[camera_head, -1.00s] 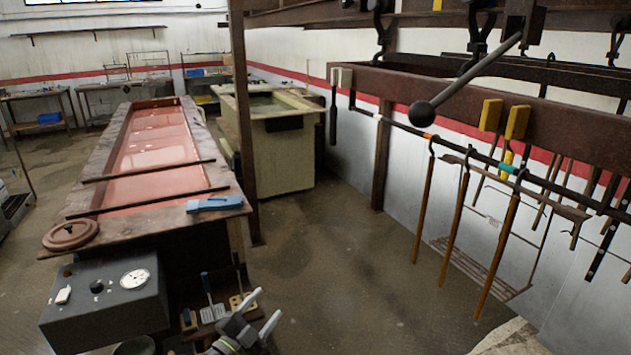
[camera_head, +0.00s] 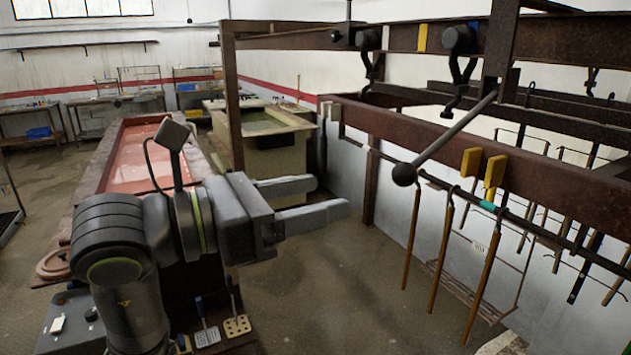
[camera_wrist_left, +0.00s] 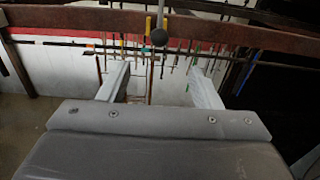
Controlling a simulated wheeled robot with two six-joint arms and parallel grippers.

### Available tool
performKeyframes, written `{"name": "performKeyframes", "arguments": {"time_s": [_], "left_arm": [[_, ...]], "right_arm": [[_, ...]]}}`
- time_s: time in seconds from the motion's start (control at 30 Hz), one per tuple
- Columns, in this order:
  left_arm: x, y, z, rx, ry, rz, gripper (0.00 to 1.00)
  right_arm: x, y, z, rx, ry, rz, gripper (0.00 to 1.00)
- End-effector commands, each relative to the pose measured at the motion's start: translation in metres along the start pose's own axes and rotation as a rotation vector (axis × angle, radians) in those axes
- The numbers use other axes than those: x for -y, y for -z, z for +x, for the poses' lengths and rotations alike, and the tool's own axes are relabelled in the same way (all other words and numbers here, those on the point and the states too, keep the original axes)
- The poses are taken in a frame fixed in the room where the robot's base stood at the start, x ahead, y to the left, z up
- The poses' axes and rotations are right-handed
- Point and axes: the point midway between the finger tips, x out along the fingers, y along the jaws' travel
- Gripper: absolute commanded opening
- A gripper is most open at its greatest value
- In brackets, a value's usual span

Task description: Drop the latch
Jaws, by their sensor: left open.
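The latch appears to be the grey lever with a dark ball knob (camera_head: 404,174) at its lower end. It slants down and left from a bracket on the brown rack rail (camera_head: 450,146). In the left wrist view the knob (camera_wrist_left: 159,37) shows ahead, between the fingers and beyond them. My left gripper (camera_head: 333,198) is raised left of the knob, fingers pointing right and apart from it. It is open and empty; its fingers also show in the left wrist view (camera_wrist_left: 160,84). My right gripper is not in view.
Wooden-handled tools (camera_head: 447,245) hang from a dark rod below the rail. Yellow blocks (camera_head: 495,172) sit on the rail's front. A long trough of reddish liquid (camera_head: 125,165) and a pale tank (camera_head: 262,150) stand behind my left arm. Open floor lies between arm and rack.

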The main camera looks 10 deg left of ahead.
Motion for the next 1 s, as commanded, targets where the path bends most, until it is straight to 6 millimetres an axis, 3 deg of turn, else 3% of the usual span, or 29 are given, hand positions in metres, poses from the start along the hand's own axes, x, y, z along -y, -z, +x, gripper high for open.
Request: {"name": "performKeyframes", "arguments": {"time_s": [0.27, 0.67, 0.8, 1.0], "left_arm": [[0.002, -0.001, 0.018, 0.011, -0.011, 0.013, 0.58], [0.002, 0.0, 0.081, 0.004, -0.008, 0.011, 0.58], [0.001, 0.003, 0.103, 0.005, -0.01, 0.014, 0.58], [0.0, 0.0, 0.126, 0.004, -0.011, 0.015, 0.58]], "right_arm": [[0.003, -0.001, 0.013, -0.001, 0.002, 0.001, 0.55], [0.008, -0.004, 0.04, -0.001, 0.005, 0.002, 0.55], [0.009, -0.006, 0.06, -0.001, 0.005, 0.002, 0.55], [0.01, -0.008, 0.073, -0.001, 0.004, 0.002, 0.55]]}}
